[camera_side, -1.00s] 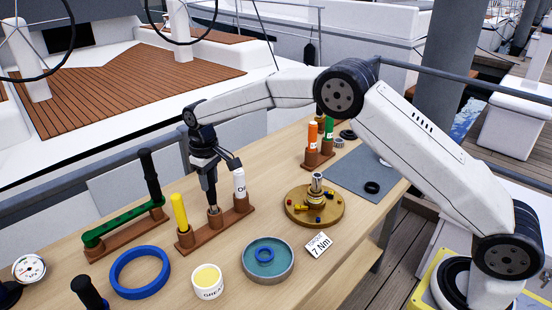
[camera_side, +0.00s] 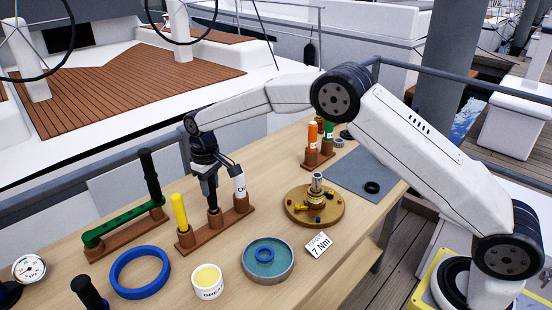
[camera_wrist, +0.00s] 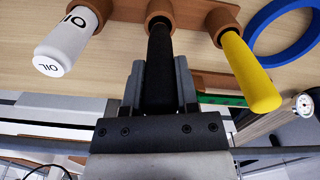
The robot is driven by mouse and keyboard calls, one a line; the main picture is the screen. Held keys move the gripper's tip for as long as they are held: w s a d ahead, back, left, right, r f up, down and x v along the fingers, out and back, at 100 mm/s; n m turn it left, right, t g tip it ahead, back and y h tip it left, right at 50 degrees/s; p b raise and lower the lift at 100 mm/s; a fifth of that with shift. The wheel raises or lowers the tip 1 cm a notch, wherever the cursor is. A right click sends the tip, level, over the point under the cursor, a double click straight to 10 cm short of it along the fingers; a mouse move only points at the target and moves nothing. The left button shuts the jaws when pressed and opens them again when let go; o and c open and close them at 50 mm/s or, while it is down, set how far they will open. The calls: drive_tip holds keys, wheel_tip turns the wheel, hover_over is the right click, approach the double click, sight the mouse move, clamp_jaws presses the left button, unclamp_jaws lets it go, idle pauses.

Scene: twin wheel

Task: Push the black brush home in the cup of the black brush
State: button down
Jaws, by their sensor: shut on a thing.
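The black brush (camera_wrist: 159,60) stands upright in the middle cup (camera_side: 214,221) of a brown three-cup holder. Its lower end is inside the cup and hidden. My gripper (camera_side: 210,190) is above the cup, shut on the handle of the black brush. In the wrist view the two grey fingers (camera_wrist: 160,88) lie on either side of the black handle. How deep the brush sits in the cup cannot be told exactly.
A yellow handle (camera_side: 180,212) stands in the left cup, and a white oil bottle (camera_side: 239,184) in the right cup, close to my gripper. A green tool (camera_side: 122,225), blue ring (camera_side: 139,272), grease pot (camera_side: 207,281) and teal dish (camera_side: 267,260) stand nearby.

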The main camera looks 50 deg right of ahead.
drive_tip(key=shift+f, duration=0.45)
drive_tip(key=shift+c, duration=1.4)
unclamp_jaws()
drive_tip(key=shift+r, duration=0.1)
drive_tip(key=shift+r, duration=3.8)
drive_tip(key=shift+s+d, duration=0.1)
drive_tip(key=s+d+f+m+t, duration=0.1)
drive_tip(key=s+d, duration=0.2)
drive_tip(key=s, duration=0.7)
drive_tip(key=s+d+f+m, duration=0.1)
drive_tip(key=s+d, duration=0.3)
drive_tip(key=s, duration=0.6)
drive_tip(key=s+d+f+m+t, duration=0.1)
drive_tip(key=s+d+f, duration=0.1)
drive_tip(key=s, duration=0.8)
drive_tip(key=shift+d+f+t, duration=0.15)
drive_tip(key=shift+d+t, duration=0.15)
drive_tip(key=shift+d, duration=0.6)
